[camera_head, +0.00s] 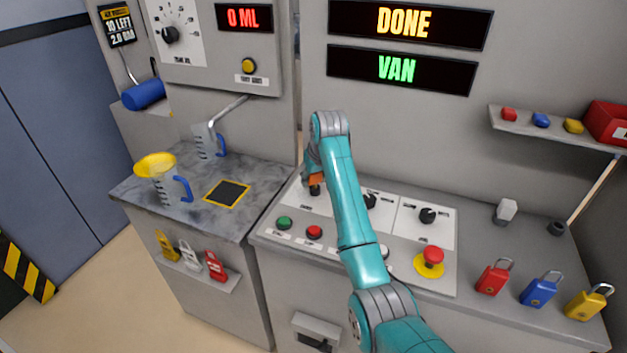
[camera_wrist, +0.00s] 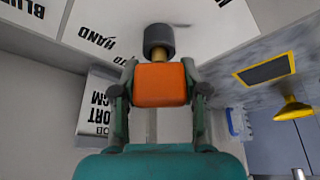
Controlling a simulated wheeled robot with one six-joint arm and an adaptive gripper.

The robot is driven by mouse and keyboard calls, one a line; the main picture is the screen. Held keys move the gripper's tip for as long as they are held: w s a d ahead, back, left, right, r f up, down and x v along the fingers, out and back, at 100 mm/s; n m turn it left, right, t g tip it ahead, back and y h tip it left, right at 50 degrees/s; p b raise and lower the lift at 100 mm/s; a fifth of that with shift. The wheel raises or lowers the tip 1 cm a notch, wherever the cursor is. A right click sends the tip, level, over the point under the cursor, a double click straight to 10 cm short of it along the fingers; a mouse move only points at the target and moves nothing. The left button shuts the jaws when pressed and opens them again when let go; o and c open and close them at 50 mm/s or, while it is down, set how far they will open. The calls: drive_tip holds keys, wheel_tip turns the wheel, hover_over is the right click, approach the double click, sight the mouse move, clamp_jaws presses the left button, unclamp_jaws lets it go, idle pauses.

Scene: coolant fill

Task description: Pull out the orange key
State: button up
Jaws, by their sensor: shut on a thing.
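The orange key (camera_wrist: 162,85) is between the two fingers of my gripper (camera_wrist: 160,92) in the wrist view. The fingers press on both sides of its block-shaped head. A short brass-coloured shaft shows between the head and a dark round lock (camera_wrist: 158,38); how deep it sits is hidden. In the head view a bit of the orange key (camera_head: 314,181) shows at the left end of the sloped control panel (camera_head: 280,240). My arm covers much of the gripper there.
The panel carries a green button (camera_head: 284,222), a red button (camera_head: 314,232) and a red emergency knob (camera_head: 432,257). Red, blue and yellow padlocks (camera_head: 539,290) stand at right. Jugs (camera_head: 165,185) stand on the left counter. Displays read DONE (camera_head: 404,23) and VAN (camera_head: 398,69).

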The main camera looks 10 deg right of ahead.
drive_tip(key=shift+r, duration=2.1)
